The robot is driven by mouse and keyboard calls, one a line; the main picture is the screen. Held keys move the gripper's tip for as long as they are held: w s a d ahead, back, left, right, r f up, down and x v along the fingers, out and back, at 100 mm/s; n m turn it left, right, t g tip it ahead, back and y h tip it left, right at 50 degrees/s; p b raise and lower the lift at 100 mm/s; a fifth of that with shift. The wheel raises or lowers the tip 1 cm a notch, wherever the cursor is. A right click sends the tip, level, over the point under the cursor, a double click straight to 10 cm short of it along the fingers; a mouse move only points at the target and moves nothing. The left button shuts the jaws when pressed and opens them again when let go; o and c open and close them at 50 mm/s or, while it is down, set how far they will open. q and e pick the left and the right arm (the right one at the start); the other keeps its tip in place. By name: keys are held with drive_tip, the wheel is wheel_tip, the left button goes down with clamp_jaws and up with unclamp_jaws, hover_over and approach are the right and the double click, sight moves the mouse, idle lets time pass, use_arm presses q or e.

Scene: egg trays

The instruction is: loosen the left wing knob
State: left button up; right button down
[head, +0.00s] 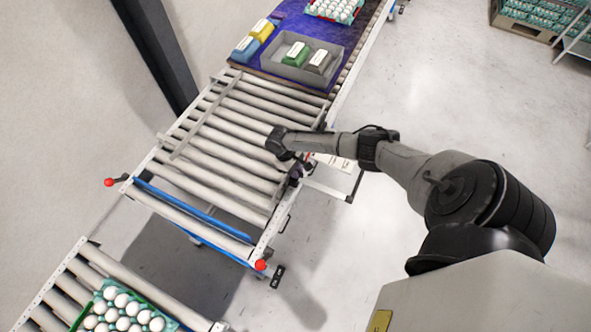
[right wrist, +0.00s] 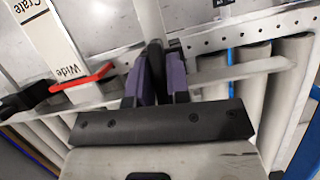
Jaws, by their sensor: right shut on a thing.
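My right gripper (head: 296,171) reaches in from the right to the near-right side rail of the roller conveyor (head: 215,150). In the right wrist view, its purple fingers (right wrist: 157,78) are shut on a dark knob (right wrist: 155,52), mostly hidden between them. The knob sits at the side rail by a grey guide bar (right wrist: 240,70). I cannot tell the angle of its wings. My left gripper is not in view.
A red pointer (right wrist: 84,80) lies by a label plate (right wrist: 48,35) reading "Crate" and "Wide". Red balls (head: 261,265) mark the conveyor's front corners. A grey crate (head: 301,57) stands beyond the rollers, and an egg tray (head: 112,318) lies at lower left. The rollers are clear.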

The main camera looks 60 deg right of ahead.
idle(0.4)
drive_tip(key=c, duration=1.2)
unclamp_jaws()
drive_tip(key=shift+o, duration=0.2)
drive_tip(key=v, duration=1.3)
drive_tip(key=shift+r, duration=0.4)
drive_tip(key=shift+w, duration=0.1)
